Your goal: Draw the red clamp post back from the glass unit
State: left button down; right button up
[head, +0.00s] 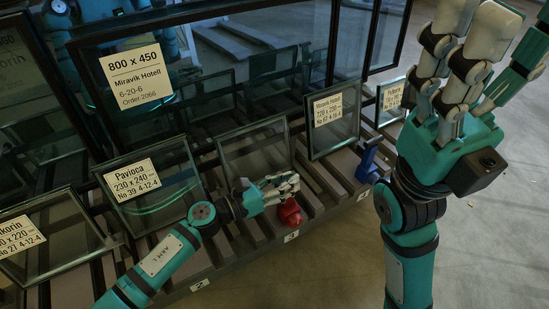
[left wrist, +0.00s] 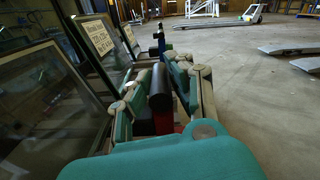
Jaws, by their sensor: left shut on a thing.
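The red clamp post (head: 290,213) stands on the slatted rack in front of a small dark-framed glass unit (head: 254,152) whose label is not in sight. My left gripper (head: 283,184) is shut on the post's upper part, and its fingers hide the top. In the left wrist view the fingers (left wrist: 155,100) close around a dark upright piece, with a little red (left wrist: 179,128) showing beside it. I cannot tell whether the post touches the glass. My right gripper (head: 480,55) is raised at the right, open and empty, with its fingers spread upward.
A blue clamp post (head: 368,162) stands farther right, by the glass unit labelled Miravik Hotell (head: 333,118). The Pavioca unit (head: 150,185) leans to the left. A large 800 x 450 pane (head: 240,60) stands behind. The floor (head: 320,265) in front of the rack is clear.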

pick_arm(q)
jog(key=shift+s+d, duration=0.25)
jog(key=shift+s, duration=0.15)
jog(key=c, duration=1.2)
grip_release()
jog(key=shift+s, duration=0.1)
jog(key=shift+a, duration=0.1)
jog(key=shift+a, duration=0.25)
jog(key=v, duration=1.1)
jog(key=shift+a, duration=0.2)
